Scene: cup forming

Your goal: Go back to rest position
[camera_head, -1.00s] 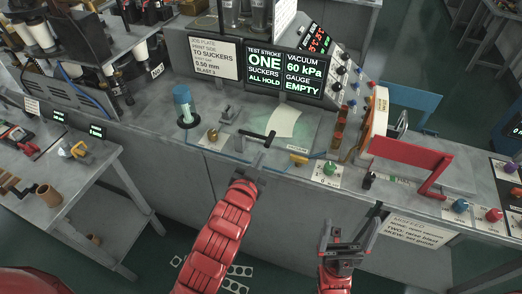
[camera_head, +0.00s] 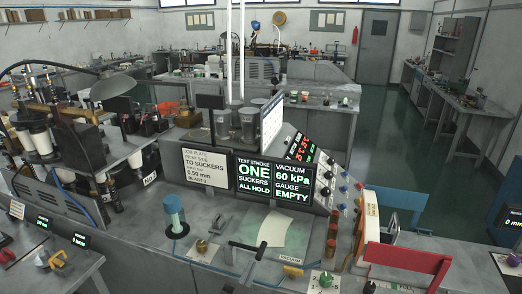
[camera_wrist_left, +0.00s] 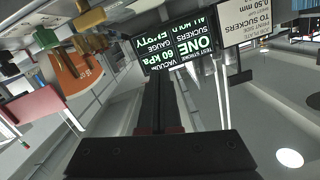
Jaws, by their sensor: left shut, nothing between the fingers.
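My left gripper (camera_wrist_left: 161,78) shows in the left wrist view, with its dark fingers together and nothing between them. The bench displays appear upside down beyond its fingertips, and it looks clear of them. In the head view the left arm is almost wholly below the bottom edge, so its place over the bench front is hard to tell. My right gripper is in neither current view.
The bench holds a pale sheet (camera_head: 272,229), a black-handled lever (camera_head: 257,248), a blue-topped cylinder (camera_head: 174,214), a display (camera_head: 261,176) and a red bracket (camera_head: 408,260). Open green floor (camera_head: 424,150) lies at the back right.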

